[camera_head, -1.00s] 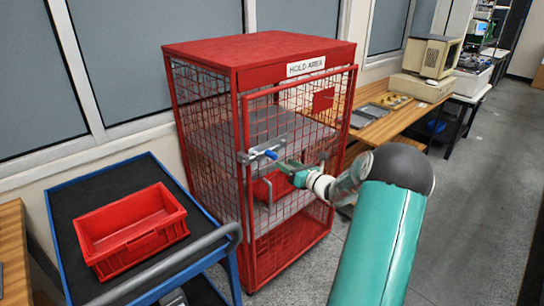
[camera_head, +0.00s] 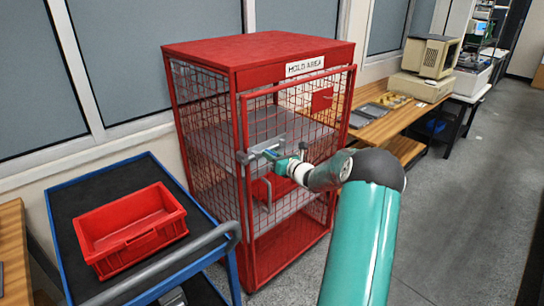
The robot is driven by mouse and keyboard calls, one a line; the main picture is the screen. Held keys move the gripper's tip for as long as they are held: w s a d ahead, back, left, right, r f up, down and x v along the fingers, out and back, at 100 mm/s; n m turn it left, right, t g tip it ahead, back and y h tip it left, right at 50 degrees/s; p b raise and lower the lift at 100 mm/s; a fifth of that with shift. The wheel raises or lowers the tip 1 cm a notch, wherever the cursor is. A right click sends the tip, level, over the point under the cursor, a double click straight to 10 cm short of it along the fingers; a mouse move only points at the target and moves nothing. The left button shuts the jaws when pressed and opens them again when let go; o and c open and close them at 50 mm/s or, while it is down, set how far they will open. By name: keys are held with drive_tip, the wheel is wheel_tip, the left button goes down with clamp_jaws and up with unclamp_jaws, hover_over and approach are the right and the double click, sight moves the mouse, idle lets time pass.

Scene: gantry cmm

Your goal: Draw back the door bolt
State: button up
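The grey door bolt (camera_head: 246,157) sits on the left edge of the mesh door (camera_head: 246,215) of a red cage marked "HOLD AREA". The door lies against the cage front. My gripper (camera_head: 271,155) is at the bolt, with its fingers where the bolt's blue knob showed before. The knob is now hidden behind or between the fingers. The fingers are too small in this view to tell whether they are open or closed on it.
A blue trolley (camera_head: 60,205) with a red bin (camera_head: 132,228) stands at the left, close to the cage. A wooden bench (camera_head: 400,122) with an old computer (camera_head: 430,60) stands at the right. The grey floor (camera_head: 470,200) at the right is clear.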

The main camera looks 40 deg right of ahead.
sight(277, 146)
clamp_jaws()
drive_tip(key=shift+d+r, duration=0.1)
drive_tip(key=shift+d, duration=2.6)
drive_tip(key=o, duration=0.9)
unclamp_jaws()
drive_tip(key=shift+w+d+f, duration=0.15)
drive_tip(key=shift+w+f, duration=0.05)
drive_tip(key=shift+c, duration=0.2)
drive_tip(key=shift+s+r, duration=0.15)
drive_tip(key=s, duration=1.3)
drive_tip(key=shift+s, duration=0.35)
